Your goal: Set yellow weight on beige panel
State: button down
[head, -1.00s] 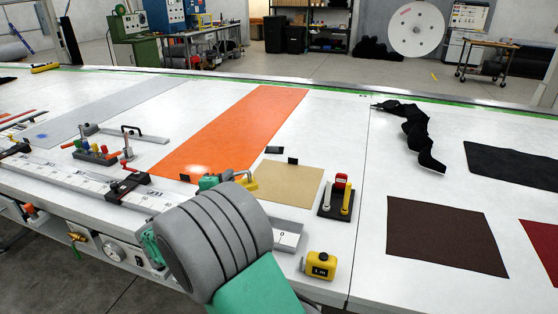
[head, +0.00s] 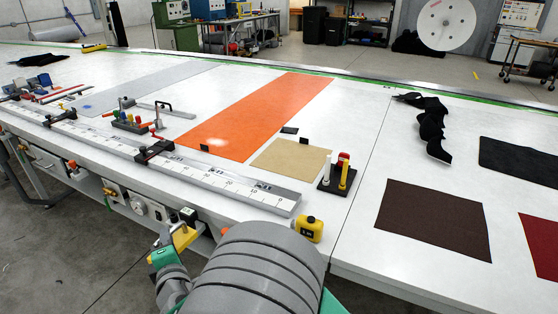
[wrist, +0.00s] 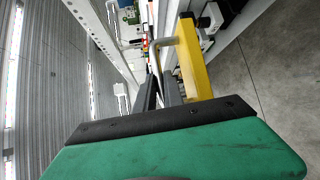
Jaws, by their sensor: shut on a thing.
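The beige panel (head: 290,158) lies flat on the white table, right of the orange strip, in the head view. My gripper (head: 176,240) is in front of the table's near edge, left of and nearer than the panel. It is shut on the yellow weight (head: 184,237), whose far side is partly hidden. In the wrist view, the dark fingers (wrist: 160,88) close on the weight's thin metal handle, and its yellow body (wrist: 192,62) shows just right of them. The weight is well apart from the panel.
A black stand with white, red and yellow pieces (head: 338,176) is right of the panel. A yellow tape measure (head: 310,229) sits near the front edge. A long ruler rail (head: 215,180) runs along the front. Small black blocks (head: 289,130) lie by the panel.

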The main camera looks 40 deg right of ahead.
aim_at(298, 151)
jog(key=u, duration=0.5)
jog(key=k, duration=1.1)
jog(key=z, duration=0.1)
jog(key=i, duration=0.7)
jog(key=z, duration=0.5)
jog(key=i, duration=1.2)
jog(key=u, duration=0.55)
